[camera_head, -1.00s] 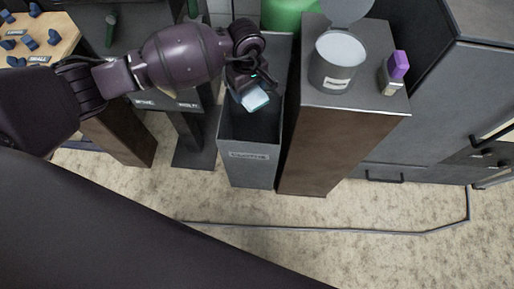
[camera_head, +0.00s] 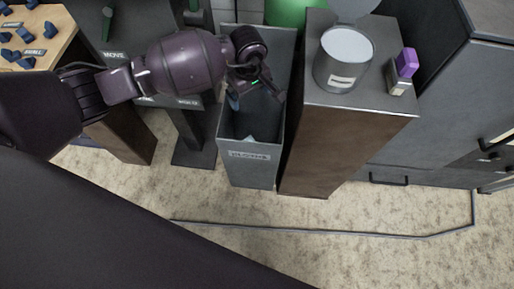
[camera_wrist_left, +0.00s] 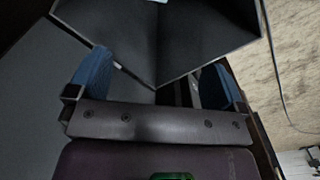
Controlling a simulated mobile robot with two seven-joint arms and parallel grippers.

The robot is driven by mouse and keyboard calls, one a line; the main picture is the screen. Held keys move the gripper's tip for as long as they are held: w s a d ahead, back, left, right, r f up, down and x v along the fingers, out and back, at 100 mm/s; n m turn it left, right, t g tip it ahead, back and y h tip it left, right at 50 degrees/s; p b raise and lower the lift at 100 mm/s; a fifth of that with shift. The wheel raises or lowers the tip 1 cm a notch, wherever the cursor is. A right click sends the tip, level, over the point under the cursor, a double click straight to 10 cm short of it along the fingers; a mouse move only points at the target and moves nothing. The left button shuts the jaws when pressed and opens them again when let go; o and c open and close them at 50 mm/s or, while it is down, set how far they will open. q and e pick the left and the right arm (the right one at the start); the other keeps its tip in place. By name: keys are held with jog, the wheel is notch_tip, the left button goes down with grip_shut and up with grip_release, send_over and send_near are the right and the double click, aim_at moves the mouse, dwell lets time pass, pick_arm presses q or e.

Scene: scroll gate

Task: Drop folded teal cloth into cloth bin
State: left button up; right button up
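The cloth bin (camera_head: 250,172) is a tall grey open-topped box with a label on its front. My left gripper (camera_head: 258,97) is over the bin's opening with its fingers apart and nothing between them. In the left wrist view the two blue finger pads (camera_wrist_left: 154,82) stand wide apart, with the dark bin interior (camera_wrist_left: 190,45) beyond. A small pale piece of the folded teal cloth (camera_head: 249,138) shows inside the bin, below the gripper. A pale bit also shows at the top edge of the left wrist view. Most of the cloth is hidden. My right gripper is not in view.
A dark stand is to the left, and a wooden tray of blue parts (camera_head: 38,40) is farther left. A cable crosses the floor.

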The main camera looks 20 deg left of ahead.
pick_arm(q)
notch_tip(320, 180, up, 11)
jog(key=p, duration=0.3)
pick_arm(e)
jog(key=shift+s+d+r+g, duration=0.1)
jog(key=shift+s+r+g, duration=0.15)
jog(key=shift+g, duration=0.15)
pick_arm(q)
jog(key=shift+f, duration=0.15)
dwell(0.3)
